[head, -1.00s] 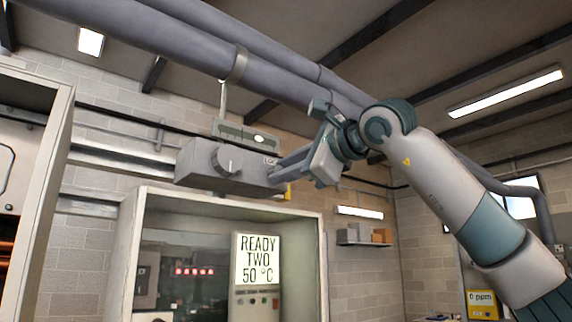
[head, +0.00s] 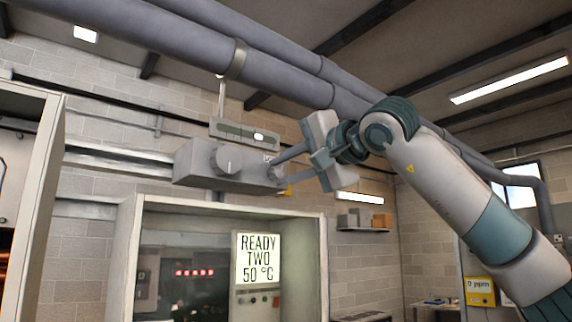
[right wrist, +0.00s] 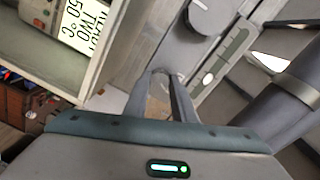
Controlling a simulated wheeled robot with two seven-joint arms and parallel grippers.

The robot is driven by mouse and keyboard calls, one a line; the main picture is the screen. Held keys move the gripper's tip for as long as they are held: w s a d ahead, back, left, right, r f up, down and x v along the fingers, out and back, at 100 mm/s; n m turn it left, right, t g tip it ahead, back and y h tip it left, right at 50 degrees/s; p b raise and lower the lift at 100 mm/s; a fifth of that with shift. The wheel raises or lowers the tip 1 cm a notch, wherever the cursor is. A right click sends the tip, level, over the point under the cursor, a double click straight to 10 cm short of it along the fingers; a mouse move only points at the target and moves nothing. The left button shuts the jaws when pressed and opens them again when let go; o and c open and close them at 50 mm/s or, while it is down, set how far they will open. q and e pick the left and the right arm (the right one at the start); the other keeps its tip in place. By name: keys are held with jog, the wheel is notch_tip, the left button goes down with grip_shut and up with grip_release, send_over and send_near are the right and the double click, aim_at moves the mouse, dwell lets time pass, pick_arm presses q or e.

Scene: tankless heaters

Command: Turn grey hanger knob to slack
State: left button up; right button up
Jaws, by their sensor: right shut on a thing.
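A grey box (head: 200,165) hangs under the pipe, with a large round grey dial (head: 228,159) marked by a white line on its front. At the box's right end, my right gripper (head: 278,168) has one finger above and one below a small grey knob (head: 273,171), which I take as the hanger knob. The fingers are shut on it and hide most of it. In the right wrist view the fingertips (right wrist: 162,76) close in beside the box, and the large dial (right wrist: 210,14) is above them. The label by the knob is too small to read. My left gripper is not in view.
A thick grey pipe (head: 185,55) runs close above, with a clamp and rod. Below is an open-fronted cabinet (head: 135,215) with a sign (head: 258,258) reading READY TWO 50 °C.

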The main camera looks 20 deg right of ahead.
jog(key=shift+f+n, duration=0.1)
jog(key=shift+n, duration=0.5)
jog(key=o, duration=1.1)
jog(key=shift+c, duration=0.2)
jog(key=shift+s, duration=0.1)
jog(key=shift+s+d, duration=0.2)
jog(key=shift+s, duration=0.3)
jog(key=b+v, duration=0.6)
jog(key=v, duration=1)
jog(key=shift+s, duration=0.1)
